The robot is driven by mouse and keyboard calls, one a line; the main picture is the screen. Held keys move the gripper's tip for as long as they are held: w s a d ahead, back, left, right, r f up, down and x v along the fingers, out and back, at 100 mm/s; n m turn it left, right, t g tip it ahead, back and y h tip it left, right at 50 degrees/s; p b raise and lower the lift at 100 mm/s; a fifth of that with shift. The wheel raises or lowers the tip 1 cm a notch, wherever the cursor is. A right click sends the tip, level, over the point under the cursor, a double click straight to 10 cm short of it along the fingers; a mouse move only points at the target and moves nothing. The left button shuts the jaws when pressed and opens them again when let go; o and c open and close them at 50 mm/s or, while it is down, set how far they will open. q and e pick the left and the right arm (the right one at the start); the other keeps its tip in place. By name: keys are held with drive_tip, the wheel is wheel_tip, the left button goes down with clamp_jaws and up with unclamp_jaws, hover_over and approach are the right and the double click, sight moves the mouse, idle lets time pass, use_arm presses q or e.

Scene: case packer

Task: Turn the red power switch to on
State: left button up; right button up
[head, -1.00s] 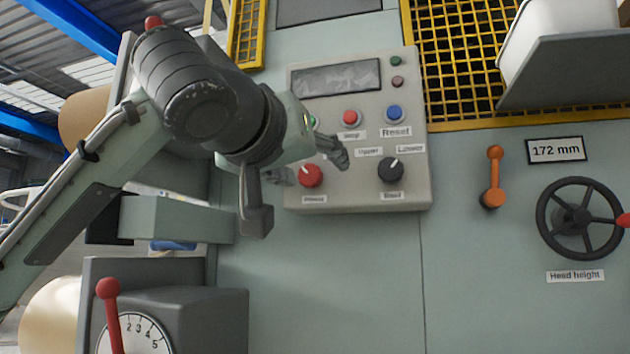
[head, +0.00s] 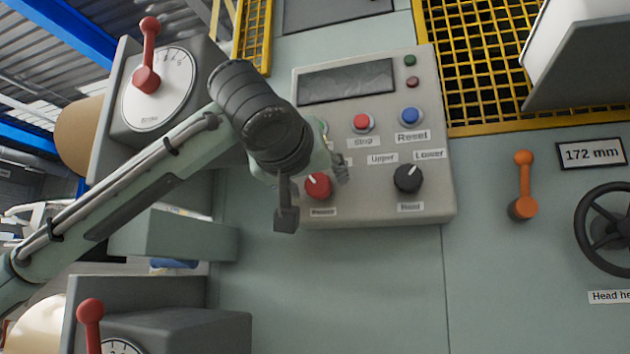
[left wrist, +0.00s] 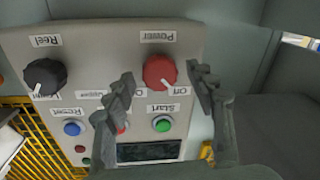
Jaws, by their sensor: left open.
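The red power switch (head: 317,186) is a round knob low on the left of the grey control panel, above its Power label. Its white mark points up and slightly left in the head view. My left gripper (head: 312,182) is open in front of the knob and partly covers that side of the panel. In the left wrist view, which shows the panel upside down, the red knob (left wrist: 160,70) appears between the spread fingertips of the left gripper (left wrist: 163,86). I cannot tell whether they touch it. One small label beside it is partly hidden by a finger. My right gripper is not in view.
A black Reel knob (head: 408,178) sits right of the red one. A red Stop button (head: 362,122) and blue Reset button (head: 409,116) are above. The green Start button (left wrist: 162,124) shows in the wrist view. An orange lever (head: 523,185) stands farther right.

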use_arm(q)
drive_tip(key=c, duration=1.2)
drive_tip(key=shift+o, duration=0.2)
